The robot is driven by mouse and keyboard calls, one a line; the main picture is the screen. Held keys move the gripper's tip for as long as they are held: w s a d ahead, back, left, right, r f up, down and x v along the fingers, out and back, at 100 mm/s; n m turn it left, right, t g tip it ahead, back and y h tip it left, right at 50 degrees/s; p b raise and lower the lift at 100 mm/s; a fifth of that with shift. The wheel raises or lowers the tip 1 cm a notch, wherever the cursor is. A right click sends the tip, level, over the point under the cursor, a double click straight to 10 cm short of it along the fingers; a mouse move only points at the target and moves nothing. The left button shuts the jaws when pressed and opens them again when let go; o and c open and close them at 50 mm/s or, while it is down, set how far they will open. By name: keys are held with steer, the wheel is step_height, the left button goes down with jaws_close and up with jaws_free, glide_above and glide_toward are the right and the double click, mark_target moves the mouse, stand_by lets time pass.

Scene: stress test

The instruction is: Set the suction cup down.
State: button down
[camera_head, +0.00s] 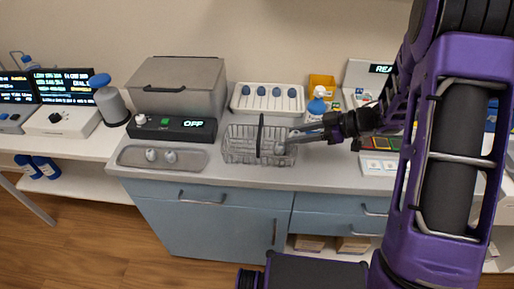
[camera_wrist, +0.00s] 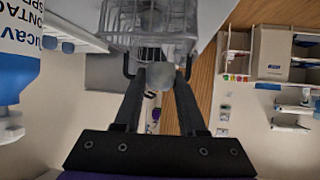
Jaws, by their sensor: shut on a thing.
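My gripper (camera_head: 288,144) reaches in from the right and is shut on a small pale grey rounded piece, which I take to be the suction cup (camera_head: 279,149). It is at the right part of the wire basket (camera_head: 235,158); I cannot tell whether it touches the basket. In the wrist view the suction cup (camera_wrist: 160,76) sits between the fingertips of my gripper (camera_wrist: 161,74), with the wire basket (camera_wrist: 117,22) just beyond. Two similar pale pieces (camera_head: 151,155) lie in a grey metal tray (camera_head: 190,163) left of the basket.
Behind the basket stands a white rack (camera_head: 238,107) with several blue-topped items. A blue-and-white bottle (camera_head: 316,104) and a yellow bin (camera_head: 322,84) stand behind my gripper.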

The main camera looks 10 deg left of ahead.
glide_above(252, 150)
steer(key=d, duration=0.3)
steer(key=f, duration=0.3)
steer(key=f+b, duration=0.1)
steer(key=f, duration=0.1)
steer(key=shift+s+f, duration=0.1)
steer(key=shift+s, duration=0.2)
steer(key=shift+x, duration=1.85)
steer(key=shift+d+f, duration=0.1)
steer(key=shift+f, duration=0.1)
steer(key=shift+f, duration=0.15)
steer(key=shift+c, duration=2.4)
jaws_free()
steer(key=shift+r, duration=0.2)
steer(key=v, duration=1.2)
steer(key=shift+f+p, duration=0.1)
steer(key=shift+p, duration=0.3)
